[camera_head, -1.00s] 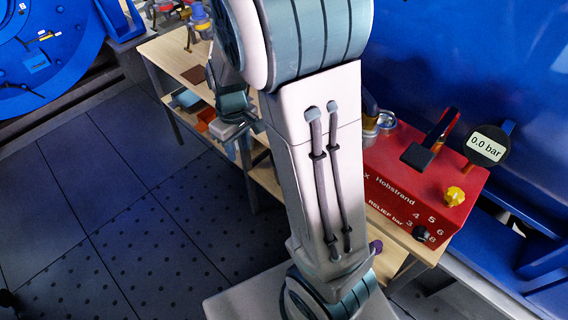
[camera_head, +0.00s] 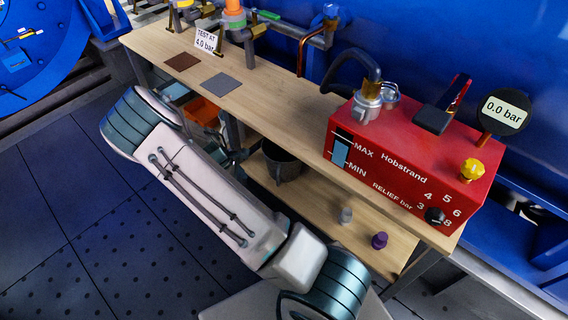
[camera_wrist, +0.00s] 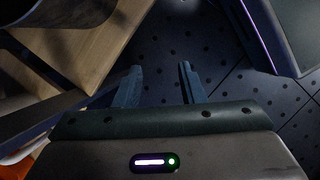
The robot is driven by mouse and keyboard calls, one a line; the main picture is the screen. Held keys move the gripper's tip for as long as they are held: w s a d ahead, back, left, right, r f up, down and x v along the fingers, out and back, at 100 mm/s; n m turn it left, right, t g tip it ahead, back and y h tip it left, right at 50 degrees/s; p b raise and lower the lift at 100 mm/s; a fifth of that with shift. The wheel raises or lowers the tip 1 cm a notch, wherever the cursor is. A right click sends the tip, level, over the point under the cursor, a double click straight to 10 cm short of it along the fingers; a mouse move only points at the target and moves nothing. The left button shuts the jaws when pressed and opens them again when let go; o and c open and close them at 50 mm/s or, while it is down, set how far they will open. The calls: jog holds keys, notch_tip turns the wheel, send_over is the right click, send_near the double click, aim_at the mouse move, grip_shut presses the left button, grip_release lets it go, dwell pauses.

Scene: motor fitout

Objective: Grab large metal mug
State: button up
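A dark grey metal vessel, seemingly the large mug (camera_head: 282,162), stands upright on the lower shelf of the bench in the head view. Its top is partly under the upper board's edge. In the wrist view a dark rounded shape at the top left corner (camera_wrist: 68,10) appears to be the same mug, cut off by the frame. My gripper (camera_wrist: 160,84) is open, with nothing between its two fingers and dark floor behind them. The mug is off to the left of the fingers, apart from them.
The wooden bench top (camera_head: 270,105) lies above the lower shelf (camera_head: 315,205). A red pump box (camera_head: 400,160) stands on its right end. A small grey cylinder (camera_head: 345,215) and a purple piece (camera_head: 379,240) stand on the shelf. An orange bin (camera_head: 203,112) is left. Floor at left is clear.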

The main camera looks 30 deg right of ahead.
jog(key=s+d, duration=0.1)
jog(key=d, duration=0.2)
jog(key=s+d+b, duration=0.1)
jog(key=s+d, duration=0.1)
jog(key=d, duration=0.2)
jog(key=s+d+f, duration=0.1)
jog(key=d, duration=0.2)
jog(key=shift+s+d+b, duration=0.2)
jog(key=shift+d+b, duration=0.15)
grip_shut()
